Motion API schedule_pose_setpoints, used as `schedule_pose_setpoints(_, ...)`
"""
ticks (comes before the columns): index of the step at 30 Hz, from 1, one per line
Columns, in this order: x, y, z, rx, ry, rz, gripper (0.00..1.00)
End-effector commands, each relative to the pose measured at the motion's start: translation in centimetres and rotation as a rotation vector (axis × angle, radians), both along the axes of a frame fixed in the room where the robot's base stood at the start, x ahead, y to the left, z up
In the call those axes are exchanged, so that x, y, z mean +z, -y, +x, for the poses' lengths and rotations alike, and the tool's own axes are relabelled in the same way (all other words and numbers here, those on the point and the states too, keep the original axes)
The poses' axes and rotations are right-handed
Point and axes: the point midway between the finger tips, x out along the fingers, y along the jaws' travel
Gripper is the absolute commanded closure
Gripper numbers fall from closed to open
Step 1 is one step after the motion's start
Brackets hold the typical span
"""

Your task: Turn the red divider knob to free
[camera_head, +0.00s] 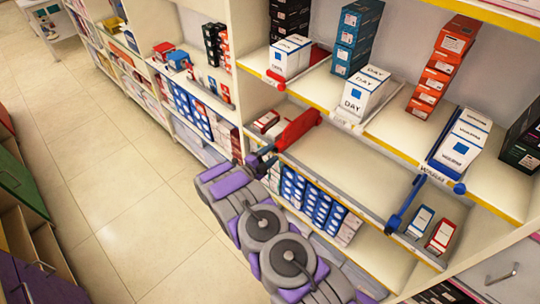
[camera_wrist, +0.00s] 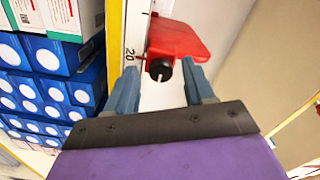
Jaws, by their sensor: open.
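A red divider (camera_head: 297,130) stands on the middle shelf in the head view, just beyond my gripper (camera_head: 262,160). In the wrist view, the red divider (camera_wrist: 182,42) has a round dark knob (camera_wrist: 159,69) on its front end, next to a shelf-edge scale with the number 20. My gripper (camera_wrist: 162,77) is open, its two blue-grey fingers on either side of the knob. A gap shows between the knob and each finger. Whether the fingertips reach as deep as the knob is hard to tell. The setting of the knob cannot be read.
A blue divider (camera_head: 405,204) stands farther right on the same shelf, with bare shelf between. Small boxes (camera_head: 265,122) lie left of the red divider. Blue boxes (camera_wrist: 55,90) are stacked close to my gripper's left. The aisle floor (camera_head: 120,170) is clear.

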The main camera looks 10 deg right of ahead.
Motion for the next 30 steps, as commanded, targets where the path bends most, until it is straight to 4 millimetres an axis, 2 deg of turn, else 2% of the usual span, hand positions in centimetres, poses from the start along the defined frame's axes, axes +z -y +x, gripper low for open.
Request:
schedule_pose_setpoints(6,0.01,-0.02,0.0,0.0,0.0,0.0,0.48)
schedule_pose_setpoints(22,-0.06,-0.02,-0.03,0.0,-0.001,0.0,0.99)
schedule_pose_setpoints(30,-0.11,0.0,-0.04,-0.001,-0.016,-0.009,1.0)
